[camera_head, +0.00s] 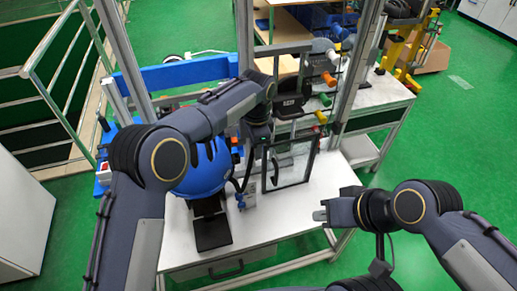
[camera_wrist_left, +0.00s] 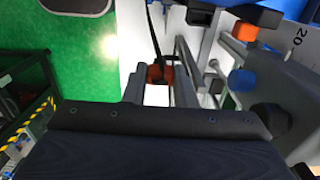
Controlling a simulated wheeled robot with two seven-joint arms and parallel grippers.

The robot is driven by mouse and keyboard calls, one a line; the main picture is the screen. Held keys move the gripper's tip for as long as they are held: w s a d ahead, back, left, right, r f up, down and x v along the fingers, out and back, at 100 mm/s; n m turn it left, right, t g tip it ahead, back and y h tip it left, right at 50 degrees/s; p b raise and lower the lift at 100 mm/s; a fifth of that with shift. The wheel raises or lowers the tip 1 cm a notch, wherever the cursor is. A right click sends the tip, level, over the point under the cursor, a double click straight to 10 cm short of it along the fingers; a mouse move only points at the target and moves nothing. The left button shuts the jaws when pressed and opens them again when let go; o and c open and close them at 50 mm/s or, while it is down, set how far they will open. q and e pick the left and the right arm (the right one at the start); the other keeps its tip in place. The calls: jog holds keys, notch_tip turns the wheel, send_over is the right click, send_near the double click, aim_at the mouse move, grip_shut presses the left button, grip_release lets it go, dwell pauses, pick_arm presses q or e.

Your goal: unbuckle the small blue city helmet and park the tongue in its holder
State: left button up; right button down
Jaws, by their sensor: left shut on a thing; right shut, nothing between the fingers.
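The blue helmet (camera_head: 207,176) sits on a dark stand on the white table, partly hidden behind my left arm. Its blue edge also shows at the top right of the left wrist view (camera_wrist_left: 292,9).
A framed clear panel (camera_head: 289,164) stands on the table just right of the helmet. Metal posts (camera_head: 358,70) rise at the table's back. A rack with coloured handles (camera_head: 329,79) is behind. The table's front right (camera_head: 290,205) is clear.

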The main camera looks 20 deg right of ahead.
pick_arm(q)
jog(key=shift+w+d+r, duration=0.1)
jog(key=shift+w+r, duration=0.2)
jog(key=shift+w, duration=0.15)
pick_arm(e)
jog(key=shift+w+d, duration=0.25)
jog(key=shift+w, duration=0.25)
pick_arm(q)
jog(key=shift+s+r, duration=0.1)
pick_arm(e)
jog(key=shift+s, duration=0.1)
pick_arm(q)
jog(key=w+a, duration=0.4)
jog(key=a, duration=0.1)
jog(key=shift+a+r, duration=0.15)
jog(key=shift+r, duration=0.15)
jog(key=shift+s+f, duration=0.1)
jog(key=shift+f, duration=0.15)
pick_arm(e)
jog(key=shift+f, duration=0.1)
dwell(0.4)
pick_arm(q)
jog(key=shift+f+b, duration=0.4)
jog(key=shift+f, duration=0.2)
pick_arm(e)
jog(key=shift+f, duration=0.35)
pick_arm(q)
jog(key=shift+a+f, duration=0.1)
jog(key=shift+f, duration=0.3)
